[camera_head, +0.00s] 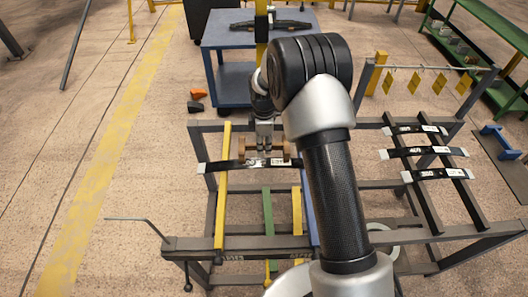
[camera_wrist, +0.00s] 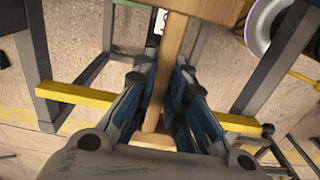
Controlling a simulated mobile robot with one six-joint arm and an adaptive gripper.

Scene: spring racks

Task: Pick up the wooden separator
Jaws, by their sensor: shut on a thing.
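The wooden separator shows in the wrist view as a light bar (camera_wrist: 168,75) between my fingers, with a wider wooden board at the top and a wooden block at the bottom. In the head view, brown parts of the separator (camera_head: 284,152) show beside my gripper (camera_head: 264,150), which points down over the left rack. My gripper is also in the wrist view (camera_wrist: 162,72), shut on the thin middle bar. The separator is just above or at a black leaf spring (camera_head: 225,166) lying across the rack; I cannot tell whether they touch.
The left rack has yellow bars (camera_head: 222,190) and a green bar (camera_head: 267,215). Several black springs (camera_head: 413,152) lie on the right rack. A blue table (camera_head: 225,42) stands behind, with orange and black objects on the floor beside it. Open floor lies left.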

